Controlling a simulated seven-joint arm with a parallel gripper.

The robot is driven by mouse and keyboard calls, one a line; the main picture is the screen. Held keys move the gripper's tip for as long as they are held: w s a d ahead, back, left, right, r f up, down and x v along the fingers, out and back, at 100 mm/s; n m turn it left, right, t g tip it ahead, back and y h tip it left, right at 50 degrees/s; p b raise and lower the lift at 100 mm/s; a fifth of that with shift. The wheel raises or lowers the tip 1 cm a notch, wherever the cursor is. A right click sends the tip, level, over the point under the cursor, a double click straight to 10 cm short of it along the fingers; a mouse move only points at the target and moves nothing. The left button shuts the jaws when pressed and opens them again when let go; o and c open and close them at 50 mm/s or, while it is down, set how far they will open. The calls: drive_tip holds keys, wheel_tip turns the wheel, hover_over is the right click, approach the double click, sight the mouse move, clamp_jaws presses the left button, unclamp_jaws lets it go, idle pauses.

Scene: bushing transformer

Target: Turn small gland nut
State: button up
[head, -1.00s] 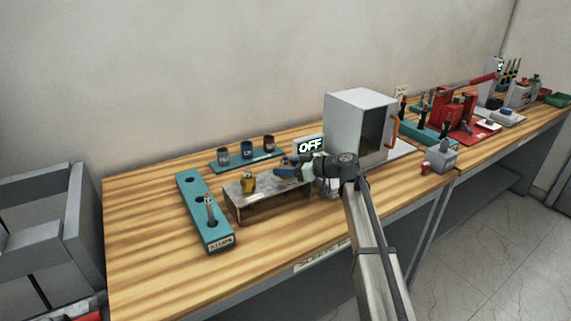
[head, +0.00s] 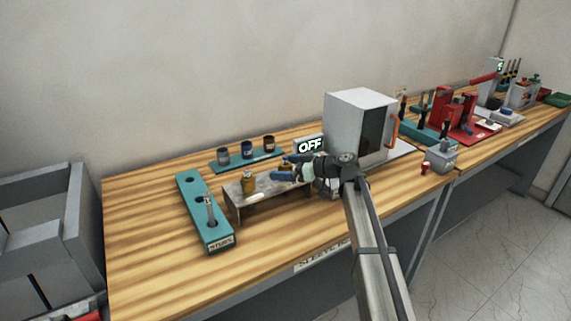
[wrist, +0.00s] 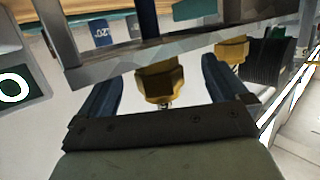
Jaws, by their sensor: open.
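In the wrist view a brass-coloured hex nut (wrist: 158,82) sits between the two blue fingers of my gripper (wrist: 158,78). The fingers are open, with a gap on each side of the nut. A second brass nut (wrist: 232,50) shows to the right, outside the fingers. I cannot tell for sure which nut is the small one. In the head view my gripper (head: 287,168) is at the right end of the grey metal stand (head: 236,206). A brass part (head: 248,183) stands at the left end.
A teal holder (head: 190,190) with an upright metal part is left of the stand. A teal rack (head: 222,166) with several cups is behind. A grey box oven (head: 350,120) and lit OFF sign (head: 310,145) are close behind my gripper. The front left bench is clear.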

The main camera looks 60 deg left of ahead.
drive_tip(key=shift+w+d, duration=0.1)
drive_tip(key=shift+v, duration=2.9)
drive_tip(key=shift+s+d+r+m+t+y, duration=0.55)
drive_tip(key=shift+s+d+m+t+y, duration=0.75)
drive_tip(key=shift+d+m+t, duration=1.5)
drive_tip(key=shift+t, duration=0.7)
drive_tip(key=shift+w+x, duration=0.15)
drive_tip(key=shift+x, duration=2.5)
drive_tip(key=shift+w+x, duration=0.1)
drive_tip(key=shift+x, duration=2.55)
drive_tip(key=shift+a+r, duration=0.1)
drive_tip(key=shift+r, duration=0.05)
drive_tip(key=shift+c, duration=0.2)
drive_tip(key=c, duration=1.4)
drive_tip(key=shift+o, duration=0.2)
drive_tip(key=shift+w, duration=0.1)
